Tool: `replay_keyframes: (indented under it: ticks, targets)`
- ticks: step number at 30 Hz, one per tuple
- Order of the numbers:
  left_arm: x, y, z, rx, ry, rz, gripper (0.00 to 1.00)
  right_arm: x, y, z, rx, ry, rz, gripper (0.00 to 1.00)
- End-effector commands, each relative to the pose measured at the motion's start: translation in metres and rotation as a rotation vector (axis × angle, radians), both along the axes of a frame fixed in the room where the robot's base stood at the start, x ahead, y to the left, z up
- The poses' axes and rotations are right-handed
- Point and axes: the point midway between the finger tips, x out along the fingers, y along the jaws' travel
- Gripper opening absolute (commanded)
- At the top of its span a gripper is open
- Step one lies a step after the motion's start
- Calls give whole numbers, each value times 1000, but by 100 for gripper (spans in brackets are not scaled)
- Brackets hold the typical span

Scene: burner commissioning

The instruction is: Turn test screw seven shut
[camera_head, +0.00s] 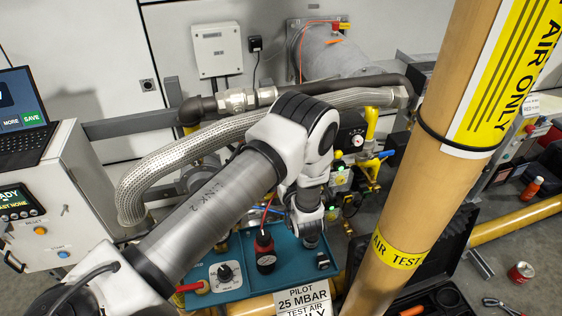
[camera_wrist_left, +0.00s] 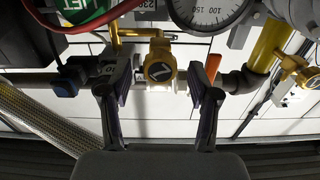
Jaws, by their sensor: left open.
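In the left wrist view my left gripper (camera_wrist_left: 158,84) is open, with one finger on each side of a brass fitting (camera_wrist_left: 159,66). The fitting has a dark round face with a pale mark that looks like a seven, so it appears to be test screw seven. Gaps show between the fitting and both fingers; whether it lies at fingertip depth I cannot tell. In the head view my left arm comes in from the left across the middle. Its wrist hides the screw and the gripper's fingers there. My right gripper is not in view.
A pressure gauge (camera_wrist_left: 210,10) and a red hose (camera_wrist_left: 85,28) sit close above the fingers in the wrist view. In the head view a teal tray (camera_head: 215,290) lies below the wrist. A thick tan pipe (camera_head: 425,170) stands at the right. A braided hose (camera_head: 165,165) curves behind my arm.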

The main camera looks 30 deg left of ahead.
Motion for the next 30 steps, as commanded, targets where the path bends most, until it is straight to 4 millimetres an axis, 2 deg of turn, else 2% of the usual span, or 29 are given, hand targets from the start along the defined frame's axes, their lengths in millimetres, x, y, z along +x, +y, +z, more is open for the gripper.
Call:
replay_keyframes:
  ticks: [3,10,14,15,30]
  targets:
    - [7,8,0,-1,-1,1,61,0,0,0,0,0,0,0]
    - [8,9,0,1,1,-1,61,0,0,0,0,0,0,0]
    - [8,9,0,0,0,-1,15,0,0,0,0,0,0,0]
    - [8,9,0,0,0,-1,1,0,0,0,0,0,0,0]
    - [8,9,0,46,52,-1,1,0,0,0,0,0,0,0]
